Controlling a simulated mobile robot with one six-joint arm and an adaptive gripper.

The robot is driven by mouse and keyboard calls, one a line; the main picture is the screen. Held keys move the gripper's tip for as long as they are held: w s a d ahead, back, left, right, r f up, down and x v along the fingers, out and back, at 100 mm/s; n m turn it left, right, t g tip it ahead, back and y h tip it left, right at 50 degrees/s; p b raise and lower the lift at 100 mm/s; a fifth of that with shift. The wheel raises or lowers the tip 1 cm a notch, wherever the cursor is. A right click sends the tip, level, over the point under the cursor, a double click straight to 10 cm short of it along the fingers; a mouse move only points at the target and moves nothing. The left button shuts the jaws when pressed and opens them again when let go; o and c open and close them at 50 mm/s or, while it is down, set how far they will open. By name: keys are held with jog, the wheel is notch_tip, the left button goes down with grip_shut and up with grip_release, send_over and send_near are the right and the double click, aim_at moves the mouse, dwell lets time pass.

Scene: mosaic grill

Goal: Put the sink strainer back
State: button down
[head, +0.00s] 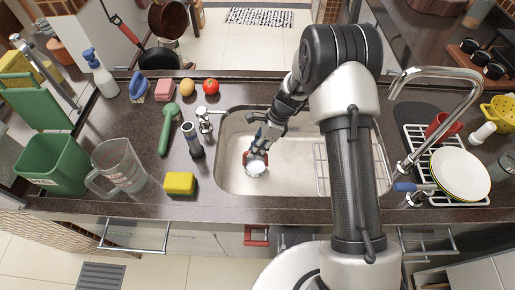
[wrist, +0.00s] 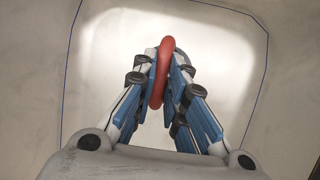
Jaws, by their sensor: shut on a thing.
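My gripper (head: 259,147) reaches down into the sink basin (head: 232,140) and is shut on a red ring-shaped part, which I take as the sink strainer (wrist: 162,75). In the wrist view my gripper (wrist: 161,80) has its blue-padded fingers on both sides of the ring, which stands edge-on. In the head view a round silvery piece (head: 256,169) shows just below the fingertips, low in the basin. I cannot tell whether it is the strainer's body or the drain rim, nor whether the strainer touches the basin floor. The drain opening is not clearly visible.
A wire rack (head: 322,165) covers the basin's right part, and a tall faucet (head: 440,110) stands right. A dish rack with white plates (head: 460,172) is far right.

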jog(key=shift+f, duration=0.2)
jog(key=c, duration=1.6)
grip_release()
jog(key=shift+c, duration=0.2)
